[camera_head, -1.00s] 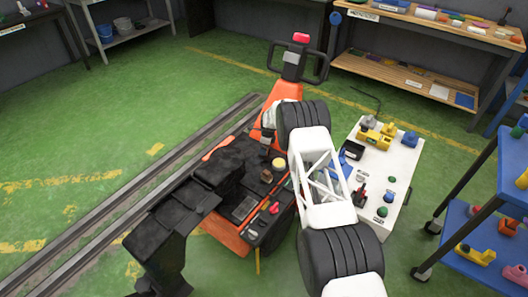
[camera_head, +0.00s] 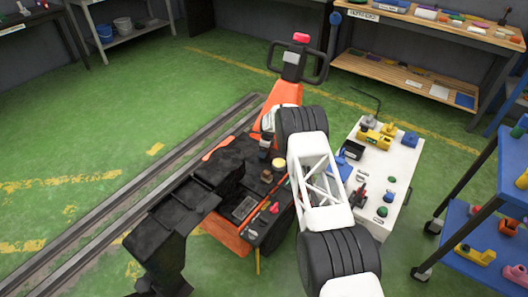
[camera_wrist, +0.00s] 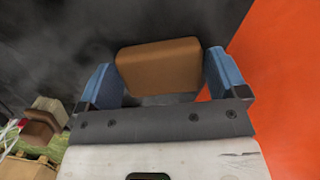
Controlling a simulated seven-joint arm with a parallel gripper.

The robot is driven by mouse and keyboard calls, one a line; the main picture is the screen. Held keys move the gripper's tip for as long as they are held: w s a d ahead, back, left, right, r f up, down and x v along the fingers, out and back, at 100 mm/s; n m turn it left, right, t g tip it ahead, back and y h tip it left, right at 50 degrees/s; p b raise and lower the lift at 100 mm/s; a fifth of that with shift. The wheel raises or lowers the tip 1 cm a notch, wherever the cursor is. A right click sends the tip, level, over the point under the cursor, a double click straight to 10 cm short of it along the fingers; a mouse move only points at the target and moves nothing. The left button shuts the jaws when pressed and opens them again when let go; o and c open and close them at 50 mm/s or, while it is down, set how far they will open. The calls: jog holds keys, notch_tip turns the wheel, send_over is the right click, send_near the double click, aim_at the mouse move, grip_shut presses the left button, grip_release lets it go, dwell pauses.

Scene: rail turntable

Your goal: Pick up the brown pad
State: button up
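The brown pad (camera_wrist: 160,65) is a rounded brown block in the upper middle of the wrist view, against a dark surface. My gripper (camera_wrist: 163,78) has two blue fingers spread wide, one near each side of the pad. A narrow gap shows between the pad and the right finger; at the left finger I cannot tell whether they touch. The pad's lower edge lies above the grey gripper bar. In the head view my arm hides the gripper, and I cannot make out the pad there.
An orange surface (camera_wrist: 285,80) rises close on the right in the wrist view. In the head view, an orange and black cart (camera_head: 232,246) stands beside the rails. A white table (camera_head: 403,160) with small parts is right of my arm, and a blue shelf cart (camera_head: 490,215) farther right.

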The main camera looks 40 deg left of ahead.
jog(key=c, duration=0.7)
jog(key=shift+o, duration=0.2)
jog(key=shift+r, duration=0.15)
jog(key=shift+r, duration=4.9)
